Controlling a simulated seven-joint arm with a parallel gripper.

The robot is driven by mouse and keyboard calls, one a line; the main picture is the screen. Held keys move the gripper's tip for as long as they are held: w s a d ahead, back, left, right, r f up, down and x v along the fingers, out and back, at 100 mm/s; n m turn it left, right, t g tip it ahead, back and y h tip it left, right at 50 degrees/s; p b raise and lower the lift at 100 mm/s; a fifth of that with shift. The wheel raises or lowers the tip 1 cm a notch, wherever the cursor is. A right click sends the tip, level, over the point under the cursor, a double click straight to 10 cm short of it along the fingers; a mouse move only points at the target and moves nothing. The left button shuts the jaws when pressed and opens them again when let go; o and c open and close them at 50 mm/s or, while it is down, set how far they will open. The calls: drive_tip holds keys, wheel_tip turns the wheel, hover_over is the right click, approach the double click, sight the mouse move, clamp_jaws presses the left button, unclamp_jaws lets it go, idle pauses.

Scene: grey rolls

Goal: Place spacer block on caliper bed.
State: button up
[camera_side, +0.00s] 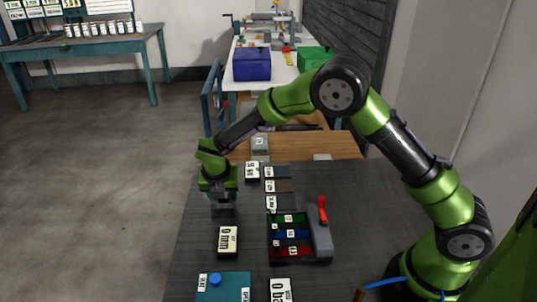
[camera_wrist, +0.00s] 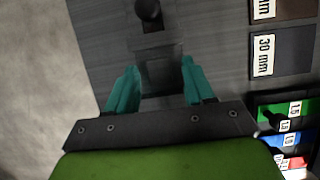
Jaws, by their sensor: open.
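My gripper (camera_side: 222,207) points down over the left part of the dark table in the side view. In the wrist view its two teal fingers (camera_wrist: 158,85) are spread apart. A dark grey block-like piece (camera_wrist: 160,78) shows between them, with a lighter grey part (camera_wrist: 155,52) and a black knob (camera_wrist: 149,10) beyond it. I cannot tell whether the fingers touch it, or whether it is the spacer block or part of the caliper bed. In the side view the gripper mostly hides this spot.
Right of the gripper stands a tray (camera_side: 270,251) with green, blue and red slots, beside a grey fixture (camera_side: 321,240) with a red lever (camera_side: 322,209). Labelled dark pads (camera_side: 284,186) lie behind it. A "0 mm" sign (camera_side: 228,241) and teal panel (camera_side: 232,290) lie in front.

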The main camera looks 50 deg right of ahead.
drive_tip(key=v, duration=1.1)
drive_tip(key=s+d+r+m+y, duration=0.2)
drive_tip(key=s+d+r+m, duration=0.3)
drive_tip(key=s+r+m, duration=0.3)
drive_tip(key=s+d+r+m+t+y, duration=0.1)
drive_tip(key=s+d+r+m+t, duration=0.1)
drive_tip(key=s+m, duration=0.6)
drive_tip(key=s+d+r+m+t+y, duration=0.2)
drive_tip(key=s+m, duration=0.6)
drive_tip(key=m, duration=0.7)
drive_tip(key=shift+s+r, duration=0.15)
drive_tip(key=shift+s, duration=0.25)
drive_tip(key=shift+d, duration=0.1)
drive_tip(key=shift+c, duration=0.5)
